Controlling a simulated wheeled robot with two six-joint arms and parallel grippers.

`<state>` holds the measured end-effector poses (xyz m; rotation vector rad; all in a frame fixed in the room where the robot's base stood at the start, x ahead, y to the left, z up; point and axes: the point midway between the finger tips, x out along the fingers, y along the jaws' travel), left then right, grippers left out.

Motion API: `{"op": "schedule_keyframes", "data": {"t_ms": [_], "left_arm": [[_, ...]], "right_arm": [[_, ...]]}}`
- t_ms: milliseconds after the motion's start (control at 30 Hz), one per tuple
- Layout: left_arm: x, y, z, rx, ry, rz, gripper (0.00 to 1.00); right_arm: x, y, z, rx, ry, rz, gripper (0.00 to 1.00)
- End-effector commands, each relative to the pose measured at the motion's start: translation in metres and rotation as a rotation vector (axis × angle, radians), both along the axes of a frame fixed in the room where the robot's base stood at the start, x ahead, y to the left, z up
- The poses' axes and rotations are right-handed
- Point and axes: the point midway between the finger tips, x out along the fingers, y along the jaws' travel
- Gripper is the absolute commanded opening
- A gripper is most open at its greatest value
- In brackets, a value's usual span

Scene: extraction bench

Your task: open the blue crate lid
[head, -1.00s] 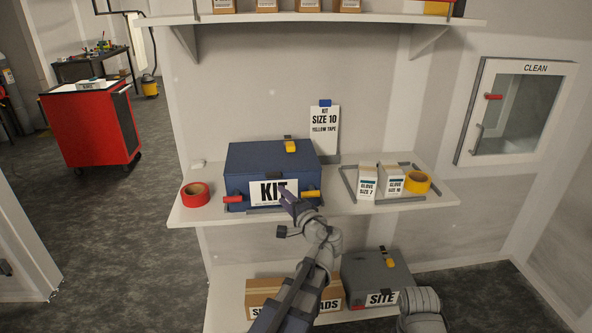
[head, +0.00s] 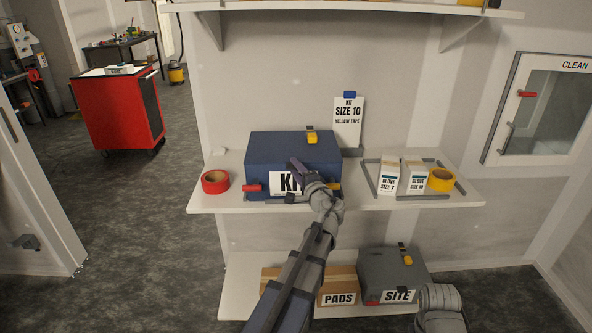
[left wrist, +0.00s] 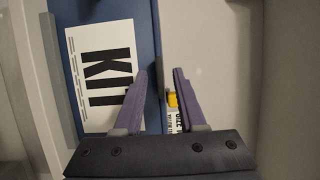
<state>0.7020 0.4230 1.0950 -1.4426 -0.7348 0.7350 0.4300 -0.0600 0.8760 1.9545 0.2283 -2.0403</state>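The blue crate (head: 268,150) stands on the middle shelf with its lid down. It has a white KIT label (left wrist: 100,70) on its front and a yellow latch piece (head: 312,137) on top. Red and yellow handles stick out at the front, the yellow one partly behind my arm. My left gripper (head: 295,180) is in front of the crate and covers part of the label. In the left wrist view its fingers (left wrist: 160,72) are apart and empty, around the level of the crate's top front edge. Contact cannot be told. My right gripper is out of view.
Red tape (head: 215,181) lies left of the crate. A size card (head: 348,122) stands behind it. Glove boxes (head: 389,176) and yellow tape (head: 441,180) sit right inside a grey frame. A grey SITE crate (head: 390,272) and a PADS box (head: 338,284) are on the lower shelf.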

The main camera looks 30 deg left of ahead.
Motion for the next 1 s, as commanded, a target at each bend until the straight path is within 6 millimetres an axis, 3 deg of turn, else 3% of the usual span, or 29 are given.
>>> {"op": "schedule_keyframes", "data": {"t_ms": [267,633,1000], "left_arm": [[0.0006,0.0012,0.0000,0.000,0.000,0.000,0.40],[0.0005,0.0010,-0.0001,0.000,0.000,0.000,0.00],[0.0003,0.0010,-0.0002,-0.001,0.000,0.000,0.00]], "right_arm": [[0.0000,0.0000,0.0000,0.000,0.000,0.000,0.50],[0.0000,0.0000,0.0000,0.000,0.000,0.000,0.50],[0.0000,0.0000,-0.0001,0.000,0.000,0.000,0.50]]}}
